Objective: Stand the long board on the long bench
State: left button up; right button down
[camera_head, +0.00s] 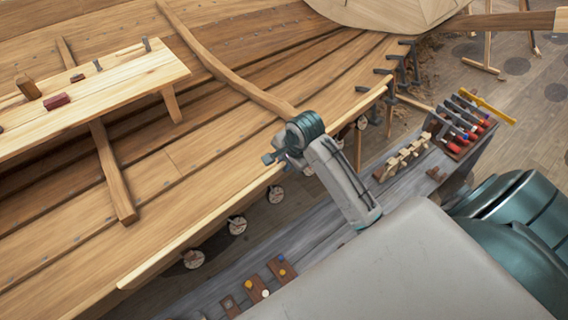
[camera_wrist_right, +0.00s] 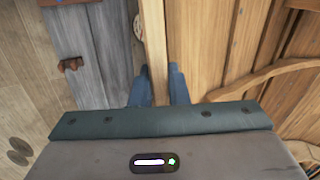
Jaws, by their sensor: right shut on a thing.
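The long board (camera_head: 215,220) is a pale, narrow strip running diagonally in the head view, from lower left up to the clamps at upper right. My right gripper (camera_head: 274,160) is shut on it near its middle. In the right wrist view, the board (camera_wrist_right: 153,40) passes between the two blue fingers (camera_wrist_right: 160,85). The board shows over the hull's near edge, beside the long grey bench (camera_head: 330,222); whether it touches the hull is unclear. The bench (camera_wrist_right: 95,60) also shows left of the board in the wrist view. My left gripper is not in view.
The grey bench holds a wooden rack (camera_head: 402,158), a tool rack (camera_head: 464,125) and small brown blocks (camera_head: 254,288). Its middle stretch looks mostly clear, partly behind my arm. Clamps (camera_head: 400,72) line the hull edge. A pale plank (camera_head: 110,95) with small items lies across the hull (camera_head: 190,150).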

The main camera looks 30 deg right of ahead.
jog(key=v, duration=0.6)
jog(key=shift+r, duration=0.2)
dwell(0.5)
jog(key=s+d+f, duration=0.1)
jog(key=s+f, duration=0.2)
jog(key=s, duration=0.5)
jog(key=shift+s+d, duration=0.2)
jog(key=shift+d, duration=0.05)
dwell(0.7)
jog(key=shift+w+f, duration=0.1)
